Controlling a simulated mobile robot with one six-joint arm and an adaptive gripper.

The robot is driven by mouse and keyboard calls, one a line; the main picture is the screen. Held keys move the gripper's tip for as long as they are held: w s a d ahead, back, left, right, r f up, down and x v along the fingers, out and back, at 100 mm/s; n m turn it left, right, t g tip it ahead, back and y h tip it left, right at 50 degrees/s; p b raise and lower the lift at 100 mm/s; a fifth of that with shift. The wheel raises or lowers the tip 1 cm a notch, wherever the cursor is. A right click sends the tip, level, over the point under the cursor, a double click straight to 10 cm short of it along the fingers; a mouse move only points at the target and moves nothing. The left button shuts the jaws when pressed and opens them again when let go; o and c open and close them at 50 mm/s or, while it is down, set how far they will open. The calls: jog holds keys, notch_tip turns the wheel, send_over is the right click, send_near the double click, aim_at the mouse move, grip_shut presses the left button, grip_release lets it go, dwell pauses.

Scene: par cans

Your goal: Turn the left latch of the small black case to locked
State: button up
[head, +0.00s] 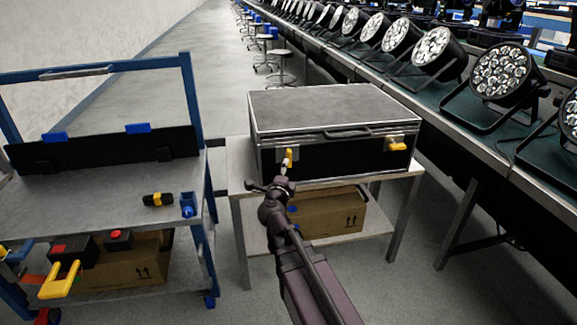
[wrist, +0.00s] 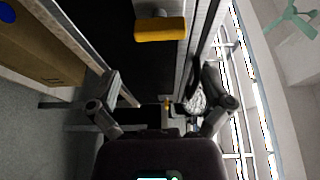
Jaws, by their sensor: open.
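The small black case (head: 335,121) stands shut on a small table, its latched front facing me. Its yellow left latch (head: 289,157) has its handle upright, while the yellow right latch (head: 396,146) has its handle lying sideways. My gripper (head: 268,181) is in front of the case just by the left latch, partly covering its lower end. In the wrist view my gripper (wrist: 160,78) has its fingers spread with nothing between them. The left latch (wrist: 160,29) lies beyond the fingertips, apparently apart from them. The right latch (wrist: 167,103) is small and farther off.
The table (head: 240,160) has a cardboard box (head: 330,214) on its lower shelf. A blue-framed cart (head: 100,190) stands at left, with a gap before the table. A long bench (head: 470,140) with par cans (head: 499,72) runs along the right.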

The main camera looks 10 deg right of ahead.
jog(key=v, duration=0.3)
jog(key=shift+s+a, duration=0.1)
jog(key=shift+s, duration=0.1)
dwell(0.3)
